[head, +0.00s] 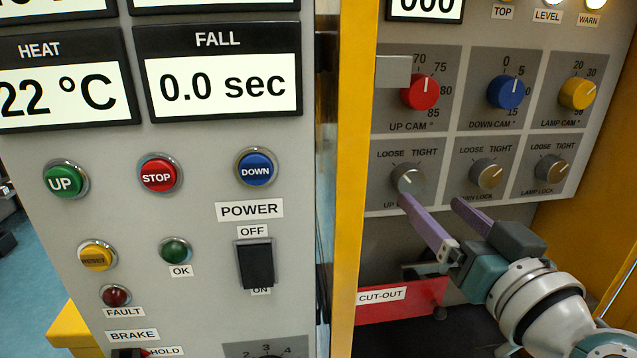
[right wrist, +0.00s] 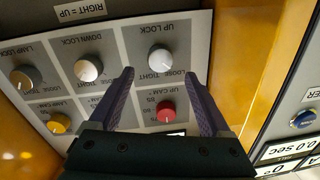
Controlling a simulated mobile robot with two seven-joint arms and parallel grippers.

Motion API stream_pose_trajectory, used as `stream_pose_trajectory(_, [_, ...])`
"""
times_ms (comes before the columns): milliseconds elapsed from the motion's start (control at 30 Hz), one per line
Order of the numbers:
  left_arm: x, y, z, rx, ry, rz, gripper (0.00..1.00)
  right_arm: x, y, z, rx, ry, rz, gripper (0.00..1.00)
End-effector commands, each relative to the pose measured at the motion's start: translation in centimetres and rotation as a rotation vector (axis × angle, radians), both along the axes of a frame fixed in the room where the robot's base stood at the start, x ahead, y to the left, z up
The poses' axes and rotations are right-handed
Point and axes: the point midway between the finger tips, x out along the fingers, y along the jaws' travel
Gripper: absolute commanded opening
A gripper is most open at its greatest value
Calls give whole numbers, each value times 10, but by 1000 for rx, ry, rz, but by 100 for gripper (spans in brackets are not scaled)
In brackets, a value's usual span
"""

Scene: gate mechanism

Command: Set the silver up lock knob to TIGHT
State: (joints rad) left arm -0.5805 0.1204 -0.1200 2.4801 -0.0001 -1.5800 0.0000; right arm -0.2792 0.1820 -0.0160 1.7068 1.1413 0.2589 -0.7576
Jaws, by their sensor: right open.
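The silver up lock knob (head: 408,177) sits on the grey panel, below the red up cam knob, with LOOSE and TIGHT printed above it. Its pointer direction is too small for me to tell. My right gripper (head: 431,203) is open and empty. Its purple fingers reach up from the lower right, one tip just below the knob and the other further right. In the right wrist view the up lock knob (right wrist: 161,60) shows upside down, just beyond the gap between the open fingertips (right wrist: 158,78). I see no contact. My left gripper is not in view.
The silver down lock (head: 487,173) and lamp lock (head: 551,168) knobs sit to the right. The red (head: 420,91), blue (head: 506,91) and yellow (head: 577,93) cam knobs are above. A yellow post (head: 352,150) stands left. A red CUT-OUT part (head: 400,305) is below.

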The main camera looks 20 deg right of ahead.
Motion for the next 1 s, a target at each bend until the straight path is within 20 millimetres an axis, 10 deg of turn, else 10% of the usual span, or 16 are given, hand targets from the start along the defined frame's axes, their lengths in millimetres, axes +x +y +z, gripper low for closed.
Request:
stream_pose_trajectory(300, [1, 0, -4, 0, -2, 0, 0, 46, -8, -1, 1, -1, 1, 82])
stream_pose_trajectory(667, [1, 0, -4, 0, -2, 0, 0, 53, -9, 0, 0, 1, 1, 82])
stream_pose_trajectory(1000, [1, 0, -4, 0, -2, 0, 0, 53, -9, 0, 1, 1, 1, 46])
